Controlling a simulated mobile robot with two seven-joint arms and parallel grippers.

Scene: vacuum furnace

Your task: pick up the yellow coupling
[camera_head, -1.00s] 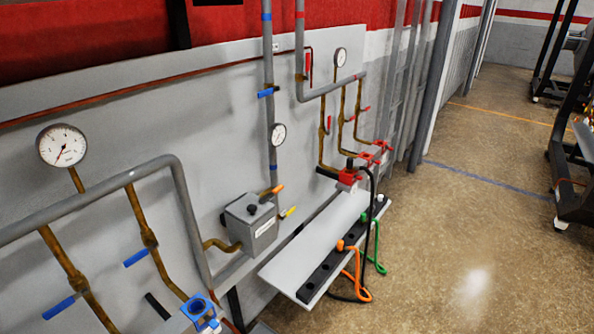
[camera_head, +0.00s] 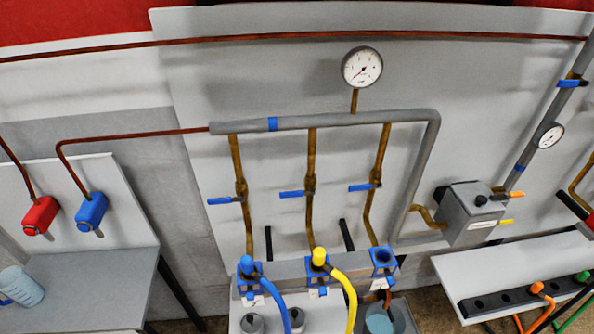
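The yellow coupling (camera_head: 319,257) sits upright on the middle blue socket of the wall manifold in the head view. A yellow hose (camera_head: 344,290) curves from it down and to the right, out of the bottom of the picture. A blue coupling (camera_head: 246,265) with a blue hose sits on the socket to its left. The blue socket (camera_head: 384,258) to its right has no coupling on it. Neither of my grippers is in view.
A grey box (camera_head: 470,212) juts from the wall at the right. Below it a shelf (camera_head: 450,262) holds a black rack with orange and green couplings. A bench (camera_head: 80,285) with a blue jug (camera_head: 22,286) stands at the left. Blue-handled valves (camera_head: 308,193) hang above the sockets.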

